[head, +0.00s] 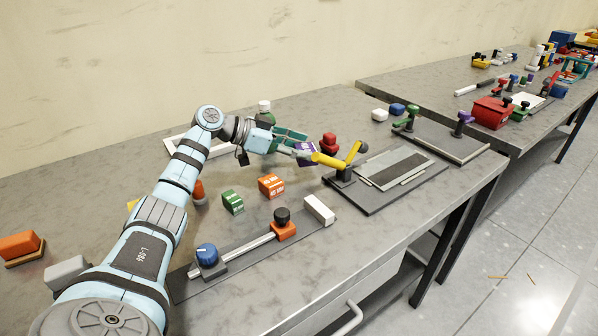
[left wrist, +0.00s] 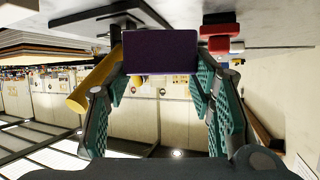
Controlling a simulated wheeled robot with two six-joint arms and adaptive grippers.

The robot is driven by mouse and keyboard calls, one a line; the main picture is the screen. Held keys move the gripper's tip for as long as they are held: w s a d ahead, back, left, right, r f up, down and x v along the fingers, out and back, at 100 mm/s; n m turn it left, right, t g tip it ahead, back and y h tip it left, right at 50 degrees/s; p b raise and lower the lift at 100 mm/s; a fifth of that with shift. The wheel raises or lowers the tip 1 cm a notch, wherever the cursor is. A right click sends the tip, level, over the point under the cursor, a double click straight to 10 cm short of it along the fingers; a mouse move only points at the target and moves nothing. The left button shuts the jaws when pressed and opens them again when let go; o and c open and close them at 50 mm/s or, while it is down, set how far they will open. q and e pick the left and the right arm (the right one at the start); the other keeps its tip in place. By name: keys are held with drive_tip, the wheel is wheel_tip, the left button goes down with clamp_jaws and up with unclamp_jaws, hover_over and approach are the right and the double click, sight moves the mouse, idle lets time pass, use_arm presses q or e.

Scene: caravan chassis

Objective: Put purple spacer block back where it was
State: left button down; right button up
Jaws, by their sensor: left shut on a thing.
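The purple spacer block (head: 304,147) is held between the fingers of my left gripper (head: 299,150), raised above the table. In the left wrist view the purple block (left wrist: 160,52) spans the two green-padded fingers. The fingers partly hide the block in the head view. A yellow lever handle (head: 327,160) of a clamp fixture appears just beyond the block in the head view, and shows left of the block in the left wrist view (left wrist: 95,80). I cannot tell whether they touch. My right gripper is not in view.
A dark plate with a grey panel (head: 395,169) lies right of the gripper. A red piece (head: 329,142) stands behind the yellow handle. Orange (head: 271,186) and green (head: 232,202) blocks and a slide rail (head: 245,248) lie in front. A white frame (head: 181,146) lies behind my arm.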

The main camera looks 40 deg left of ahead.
sight(299, 165)
use_arm(q)
wheel_tip(299, 165, down, 5)
drive_tip(key=shift+f+b, duration=0.1)
drive_tip(key=shift+b, duration=0.25)
drive_tip(key=c, duration=0.7)
unclamp_jaws()
drive_tip(key=shift+d, duration=0.1)
drive_tip(key=shift+s+r, duration=0.2)
drive_tip(key=b+v, duration=0.1)
drive_tip(key=v, duration=1)
drive_tip(key=shift+f, duration=0.1)
drive_tip(key=shift+s+a+r, duration=0.2)
drive_tip(key=shift+a+r, duration=0.05)
drive_tip(key=shift+a, duration=0.05)
